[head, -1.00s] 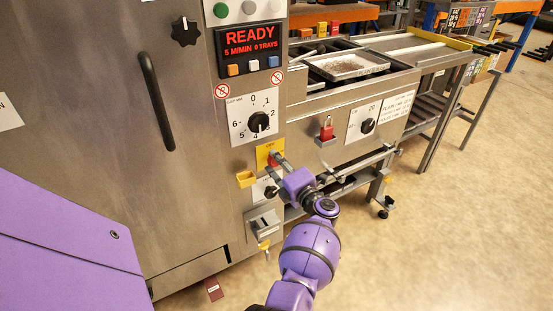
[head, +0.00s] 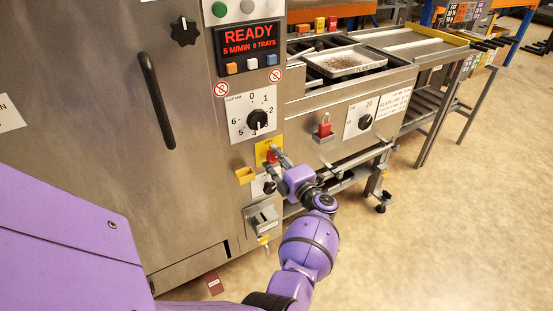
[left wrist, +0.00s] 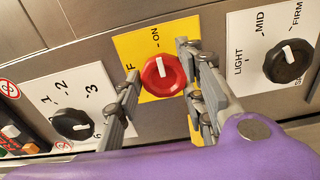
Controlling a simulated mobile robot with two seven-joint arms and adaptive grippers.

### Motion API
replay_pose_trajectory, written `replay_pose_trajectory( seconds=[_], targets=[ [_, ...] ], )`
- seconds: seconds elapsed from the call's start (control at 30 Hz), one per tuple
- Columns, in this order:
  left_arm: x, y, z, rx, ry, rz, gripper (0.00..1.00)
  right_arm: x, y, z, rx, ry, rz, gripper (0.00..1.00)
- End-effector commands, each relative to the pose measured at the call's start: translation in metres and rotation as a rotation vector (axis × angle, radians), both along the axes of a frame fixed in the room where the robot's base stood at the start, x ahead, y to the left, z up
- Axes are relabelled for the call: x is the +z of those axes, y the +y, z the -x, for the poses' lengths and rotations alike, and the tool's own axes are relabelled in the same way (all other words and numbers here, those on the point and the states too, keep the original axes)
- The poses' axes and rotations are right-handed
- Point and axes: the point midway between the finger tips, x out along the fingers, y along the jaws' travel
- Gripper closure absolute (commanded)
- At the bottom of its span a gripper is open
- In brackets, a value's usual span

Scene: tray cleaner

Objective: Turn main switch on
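The main switch is a red round knob (left wrist: 160,75) with a white pointer mark, on a yellow plate (left wrist: 134,46). In the left wrist view the mark lies roughly towards the ON label; the OFF label is partly hidden by a finger. My left gripper (left wrist: 158,62) is open, with one finger on each side of the knob. I cannot tell whether the fingers touch it. In the head view the left gripper (head: 275,158) is at the plate. My right gripper is not in view.
A black numbered dial (head: 257,119) is above the switch, and the display (head: 249,44) reads READY. A LIGHT/MID/FIRM knob (left wrist: 288,61) is close by. A yellow holder (head: 245,176) and a grey bracket (head: 262,220) stick out nearby. Open floor lies to the right.

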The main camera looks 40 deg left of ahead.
Motion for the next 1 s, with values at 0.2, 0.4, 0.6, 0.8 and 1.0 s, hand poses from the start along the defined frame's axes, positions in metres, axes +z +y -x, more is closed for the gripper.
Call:
replay_pose_trajectory(
  seconds=[0.2,0.4,0.6,0.8,1.0],
  targets=[
    [0.004,0.003,0.000,0.005,-0.005,-0.005,0.51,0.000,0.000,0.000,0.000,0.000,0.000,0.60],
    [0.002,-0.001,0.001,0.002,-0.004,-0.002,0.51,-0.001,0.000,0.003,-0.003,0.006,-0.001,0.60],
    [0.001,-0.028,0.011,0.000,-0.004,0.002,0.51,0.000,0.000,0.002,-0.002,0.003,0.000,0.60],
    [0.001,-0.068,0.028,0.001,-0.004,0.000,0.51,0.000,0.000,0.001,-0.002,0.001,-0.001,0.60],
    [0.002,-0.097,0.041,0.004,-0.004,-0.003,0.51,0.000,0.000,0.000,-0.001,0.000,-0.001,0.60]
  ],
)
